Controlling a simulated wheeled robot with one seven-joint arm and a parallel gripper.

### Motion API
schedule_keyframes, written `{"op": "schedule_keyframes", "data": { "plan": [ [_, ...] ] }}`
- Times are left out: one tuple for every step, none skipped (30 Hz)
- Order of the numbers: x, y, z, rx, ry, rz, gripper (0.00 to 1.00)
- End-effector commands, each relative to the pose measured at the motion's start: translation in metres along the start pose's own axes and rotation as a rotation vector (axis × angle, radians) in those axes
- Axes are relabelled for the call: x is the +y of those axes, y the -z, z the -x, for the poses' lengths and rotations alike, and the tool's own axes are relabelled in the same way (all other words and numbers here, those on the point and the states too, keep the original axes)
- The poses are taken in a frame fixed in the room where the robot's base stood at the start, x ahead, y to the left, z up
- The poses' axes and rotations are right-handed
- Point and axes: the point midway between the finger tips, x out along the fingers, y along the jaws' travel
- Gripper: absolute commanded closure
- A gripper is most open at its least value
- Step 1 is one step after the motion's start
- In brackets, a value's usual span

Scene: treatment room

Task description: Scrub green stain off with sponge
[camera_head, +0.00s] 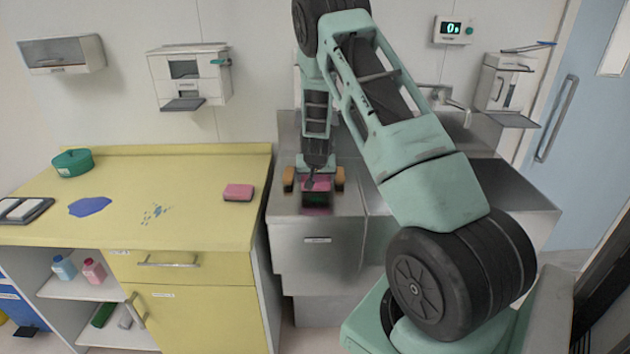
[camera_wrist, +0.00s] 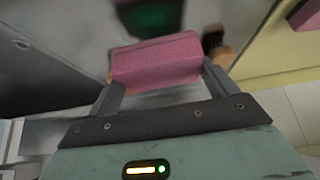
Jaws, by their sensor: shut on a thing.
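My gripper (camera_head: 316,178) is shut on a pink sponge (camera_wrist: 155,62), low over the steel counter (camera_head: 345,203) right of the yellow one. The sponge also shows in the head view (camera_head: 318,184). The dark green stain (camera_wrist: 152,14) lies on the steel, just beyond the sponge in the wrist view. In the head view the green (camera_head: 316,198) shows just in front of the sponge. I cannot tell whether the sponge touches the steel. A second pink sponge (camera_head: 239,192) lies on the yellow counter's right end; its corner shows in the wrist view (camera_wrist: 306,14).
An orange-brown thing with dark bristles (camera_wrist: 220,48) is close beside the held sponge. A tap (camera_head: 445,95) stands at the right rear.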

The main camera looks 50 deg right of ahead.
Motion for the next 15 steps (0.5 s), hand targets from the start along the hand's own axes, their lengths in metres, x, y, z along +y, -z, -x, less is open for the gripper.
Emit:
{"op": "schedule_keyframes", "data": {
  "plan": [
    [0.0, 0.006, 0.007, 0.002, 0.001, 0.0, 0.33],
    [0.0, 0.007, 0.009, 0.002, 0.001, 0.001, 0.33],
    [0.0, 0.01, 0.012, 0.003, 0.002, 0.001, 0.33],
    [0.001, 0.012, 0.014, 0.003, 0.002, 0.001, 0.33],
    [0.001, 0.014, 0.016, 0.003, 0.002, 0.002, 0.33],
    [0.001, 0.016, 0.019, 0.003, 0.002, 0.002, 0.33],
    [0.001, 0.018, 0.021, 0.003, 0.002, 0.002, 0.33],
    [0.002, 0.02, 0.023, 0.003, 0.002, 0.002, 0.33],
    [0.002, 0.022, 0.025, 0.002, 0.003, 0.003, 0.33],
    [0.002, 0.024, 0.027, 0.002, 0.003, 0.003, 0.33],
    [0.003, 0.025, 0.029, 0.002, 0.003, 0.003, 0.33],
    [0.003, 0.027, 0.031, 0.002, 0.003, 0.003, 0.33],
    [0.003, 0.028, 0.032, 0.002, 0.003, 0.003, 0.33],
    [0.003, 0.029, 0.033, 0.002, 0.003, 0.003, 0.33],
    [0.003, 0.03, 0.034, 0.002, 0.003, 0.003, 0.33]
  ]
}}
